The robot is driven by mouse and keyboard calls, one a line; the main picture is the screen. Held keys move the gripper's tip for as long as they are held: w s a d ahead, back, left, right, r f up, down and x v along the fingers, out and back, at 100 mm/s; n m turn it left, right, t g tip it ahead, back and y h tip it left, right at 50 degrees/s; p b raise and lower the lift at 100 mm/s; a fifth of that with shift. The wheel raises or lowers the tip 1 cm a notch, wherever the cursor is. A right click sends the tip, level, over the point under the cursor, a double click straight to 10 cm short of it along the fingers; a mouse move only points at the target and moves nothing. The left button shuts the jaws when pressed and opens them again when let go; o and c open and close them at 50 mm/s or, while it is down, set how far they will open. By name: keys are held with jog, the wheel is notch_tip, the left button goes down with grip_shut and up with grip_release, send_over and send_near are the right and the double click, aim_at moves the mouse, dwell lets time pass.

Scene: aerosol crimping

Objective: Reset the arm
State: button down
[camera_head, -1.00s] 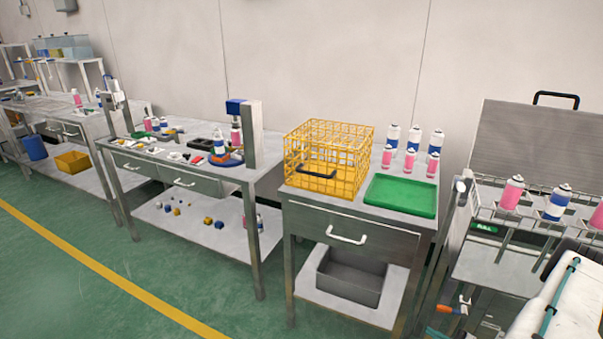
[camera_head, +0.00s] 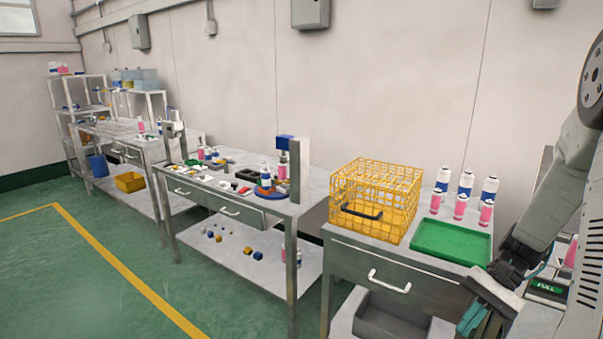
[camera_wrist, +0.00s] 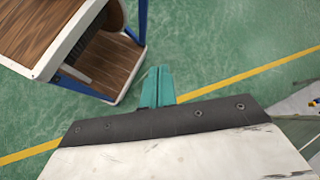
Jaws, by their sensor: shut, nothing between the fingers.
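My gripper (camera_head: 477,318) is at the lower right of the head view, low in front of the drawer table, with nothing visible in it. In the wrist view its two teal fingers (camera_wrist: 158,88) lie side by side, shut, above the green floor. My arm comes down along the right edge of the head view and hides part of what stands behind it. The fingers touch nothing that I can see.
A yellow wire crate (camera_head: 376,200), a green tray (camera_head: 452,243) and several cans (camera_head: 465,184) stand on the drawer table. A workbench (camera_head: 240,190) stands left of it. A wooden-topped unit (camera_wrist: 60,30) is upper left in the wrist view. Open floor (camera_head: 60,270) lies left.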

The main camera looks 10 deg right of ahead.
jog(key=s+a+r+n+t+h, duration=0.2)
jog(key=s+a+r+n+h, duration=0.2)
jog(key=a+r, duration=0.4)
jog(key=s+a+r+n+t+h, duration=0.2)
jog(key=s+a+r+n+h, duration=0.3)
jog(key=r, duration=0.5)
jog(key=s+a, duration=0.2)
jog(key=a, duration=0.1)
jog(key=shift+s+r+n, duration=0.2)
jog(key=shift+r+n, duration=0.05)
jog(key=shift+n, duration=0.05)
